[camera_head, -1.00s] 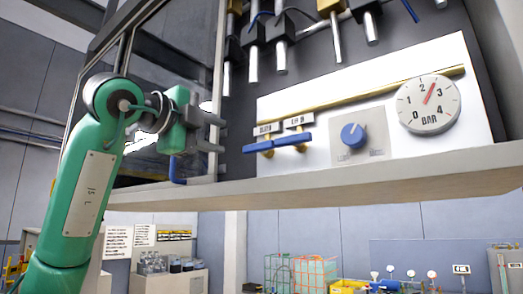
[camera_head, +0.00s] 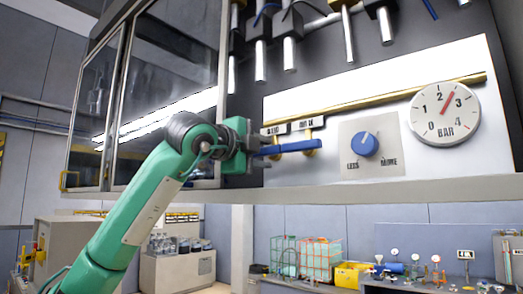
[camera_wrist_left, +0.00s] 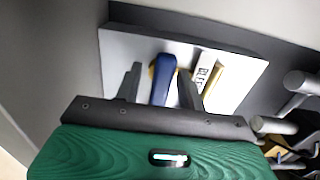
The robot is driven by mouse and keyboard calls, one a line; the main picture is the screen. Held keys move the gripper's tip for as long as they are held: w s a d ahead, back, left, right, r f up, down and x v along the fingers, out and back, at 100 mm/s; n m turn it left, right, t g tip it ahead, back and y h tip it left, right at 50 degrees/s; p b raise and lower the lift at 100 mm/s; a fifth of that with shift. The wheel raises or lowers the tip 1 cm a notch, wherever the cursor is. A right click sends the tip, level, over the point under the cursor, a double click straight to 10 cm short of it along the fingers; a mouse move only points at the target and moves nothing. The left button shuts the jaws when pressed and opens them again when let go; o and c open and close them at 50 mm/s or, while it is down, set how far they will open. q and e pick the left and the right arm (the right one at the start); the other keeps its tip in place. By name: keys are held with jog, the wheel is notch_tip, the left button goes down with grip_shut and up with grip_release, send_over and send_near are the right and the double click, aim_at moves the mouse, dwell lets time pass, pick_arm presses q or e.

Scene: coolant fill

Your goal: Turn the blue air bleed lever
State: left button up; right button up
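Two blue levers sit on brass fittings on the white panel, each with a small label above it. The right lever (camera_head: 288,147) shows clearly in the head view. The left lever (camera_head: 268,151) is mostly hidden behind my left gripper (camera_head: 256,146), which is at the panel from the left. In the left wrist view one blue lever (camera_wrist_left: 163,78) stands between the two fingers of my left gripper (camera_wrist_left: 160,88). The fingers are apart, with a gap showing beside the lever. The label beside it (camera_wrist_left: 203,72) is too blurred to read surely. My right gripper is not in view.
A blue LESS/MORE knob (camera_head: 364,143) and a round BAR gauge (camera_head: 445,112) are right of the levers. A grey ledge (camera_head: 380,190) lies below the panel. Glass cabinet doors (camera_head: 165,80) stand to the left.

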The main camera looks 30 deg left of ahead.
pick_arm(q)
jog(key=shift+s, duration=0.2)
jog(key=c, duration=0.7)
grip_shut()
